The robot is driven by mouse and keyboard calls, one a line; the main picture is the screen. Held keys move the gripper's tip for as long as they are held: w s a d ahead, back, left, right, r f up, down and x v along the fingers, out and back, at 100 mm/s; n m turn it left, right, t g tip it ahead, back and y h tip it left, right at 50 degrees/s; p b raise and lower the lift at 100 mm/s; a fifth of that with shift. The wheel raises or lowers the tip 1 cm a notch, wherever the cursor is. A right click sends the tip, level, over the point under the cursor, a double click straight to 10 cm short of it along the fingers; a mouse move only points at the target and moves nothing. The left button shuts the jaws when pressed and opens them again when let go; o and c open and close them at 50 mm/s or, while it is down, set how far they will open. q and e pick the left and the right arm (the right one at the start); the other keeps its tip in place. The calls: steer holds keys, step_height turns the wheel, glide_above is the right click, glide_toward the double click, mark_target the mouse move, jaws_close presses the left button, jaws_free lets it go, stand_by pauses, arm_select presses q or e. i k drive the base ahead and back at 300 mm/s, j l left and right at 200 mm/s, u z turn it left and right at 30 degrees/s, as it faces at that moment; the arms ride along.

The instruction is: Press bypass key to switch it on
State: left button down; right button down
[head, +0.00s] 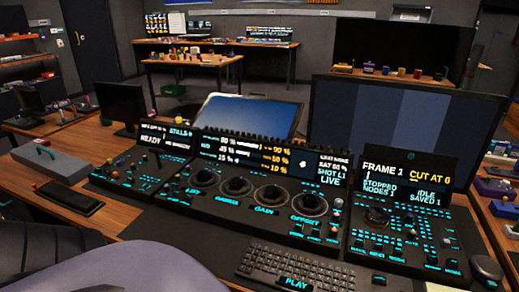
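The trackball panel (225,197) stands on the desk in the middle of the head view. It has a row of dark trackballs (268,196) with glowing cyan labels such as GAIN and OFFSET. Its display strip (245,152) shows yellow and white readings. Several small keys with cyan labels (314,232) sit at its lower right. The small labels are too blurred to read, so I cannot tell which is the bypass key or whether it is lit. Neither of my grippers is in view.
A control panel (410,215) with a knob stands at right, another panel (140,172) at left. A keyboard (290,267) lies in front, a mouse (486,268) at far right. A large monitor (400,130) stands behind. A grey curved shape fills the lower left.

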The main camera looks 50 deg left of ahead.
mark_target(189, 197)
steer(key=u, duration=1.6)
